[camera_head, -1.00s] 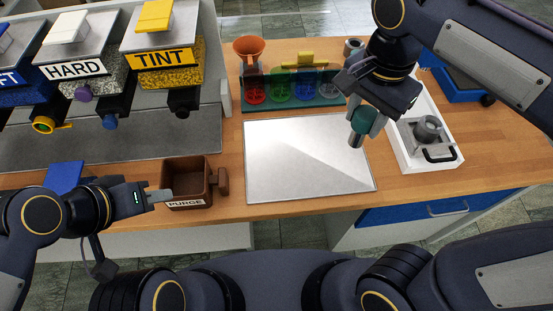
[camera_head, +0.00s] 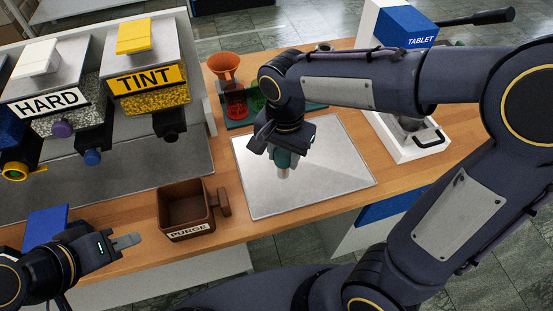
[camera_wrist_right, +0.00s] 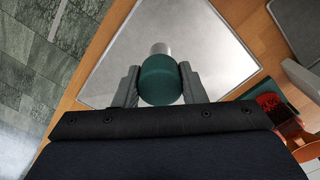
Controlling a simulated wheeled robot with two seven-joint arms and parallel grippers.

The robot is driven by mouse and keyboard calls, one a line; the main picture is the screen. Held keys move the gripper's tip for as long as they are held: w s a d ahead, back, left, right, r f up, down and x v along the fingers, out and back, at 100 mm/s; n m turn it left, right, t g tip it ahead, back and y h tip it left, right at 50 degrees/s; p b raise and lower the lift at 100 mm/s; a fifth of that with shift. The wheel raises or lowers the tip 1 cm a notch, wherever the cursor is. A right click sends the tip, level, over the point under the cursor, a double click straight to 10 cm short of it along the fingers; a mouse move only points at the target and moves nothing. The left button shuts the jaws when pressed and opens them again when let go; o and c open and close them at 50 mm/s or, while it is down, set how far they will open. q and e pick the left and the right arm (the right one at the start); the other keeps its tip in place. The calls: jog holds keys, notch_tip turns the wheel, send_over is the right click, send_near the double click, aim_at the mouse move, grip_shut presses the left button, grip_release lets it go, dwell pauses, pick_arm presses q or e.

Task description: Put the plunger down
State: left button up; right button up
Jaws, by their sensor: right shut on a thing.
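The plunger, with a dark green grip and a grey metal tip, is in my right gripper (camera_head: 284,158). In the right wrist view, the plunger (camera_wrist_right: 160,80) sits between the two grey fingers, its metal end pointing away from the palm. It is over the left part of the light metal mat (camera_head: 340,185); I cannot tell whether the tip touches the mat. My left gripper (camera_head: 128,241) is at the lower left, near the brown purge box, with nothing seen in it. Its finger gap is not clear.
The brown PURGE box (camera_head: 186,213) stands left of the mat. HARD and TINT dispensers (camera_head: 150,85) are behind it. An orange funnel (camera_head: 223,67) and coloured cups (camera_head: 236,106) stand at the back. A white tray (camera_head: 400,150) and the TABLET press (camera_head: 405,28) are right.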

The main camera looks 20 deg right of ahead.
jog(key=shift+w+a+f, duration=0.15)
jog(key=shift+w+f, duration=0.3)
jog(key=shift+f, duration=0.65)
jog(key=shift+w+a+f, duration=0.15)
jog(key=shift+w+f, duration=0.35)
jog(key=shift+f, duration=0.55)
jog(key=shift+w+a+f, duration=0.15)
jog(key=shift+w+f, duration=0.3)
jog(key=shift+f, duration=0.65)
jog(key=shift+f, duration=0.15)
jog(key=o, duration=1.2)
jog(key=shift+o, duration=0.2)
